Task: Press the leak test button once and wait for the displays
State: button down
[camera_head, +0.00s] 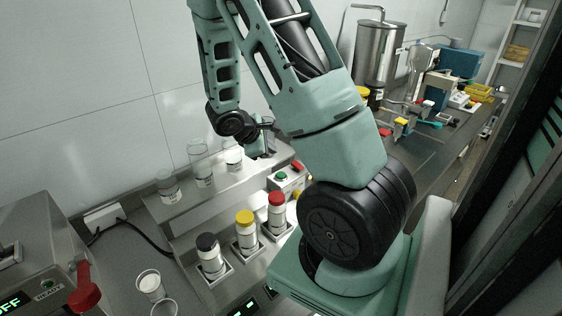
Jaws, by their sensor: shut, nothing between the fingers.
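A small pale control box (287,184) stands on the metal bench behind the bottles, with a green button (281,176) on its top and a red part (297,165) near its back edge. I cannot read its label, so I cannot tell whether this is the leak test button. My gripper (262,149) is shut and empty, up and left of the green button, apart from it in the picture. My arm hides part of the bench to the right. Small displays (245,306) with green digits show at the bottom edge, too small to read and partly cut off.
Bottles with black (207,242), yellow (244,217) and red (275,198) caps stand in front of the box. Clear jars (200,165) stand on the raised ledge. A grey machine (40,245) with a red knob is at left. A steel tank (379,52) stands behind.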

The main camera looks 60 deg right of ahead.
jog(key=d, duration=0.3)
jog(key=shift+s+d+r+h, duration=0.2)
jog(key=shift+s+r+h, duration=0.1)
jog(key=shift+s, duration=0.1)
jog(key=shift+f, duration=0.1)
jog(key=b, duration=0.5)
send_over(278, 176)
notch_tip(278, 176, down, 7)
jog(key=shift+d+f, duration=0.1)
jog(key=shift+f, duration=0.1)
jog(key=shift+f+b, duration=0.7)
jog(key=shift+b, duration=0.25)
jog(key=shift+f+b, duration=0.15)
jog(key=shift+b, duration=0.15)
dwell(0.5)
jog(key=shift+f+b, duration=0.25)
jog(key=shift+b, duration=0.15)
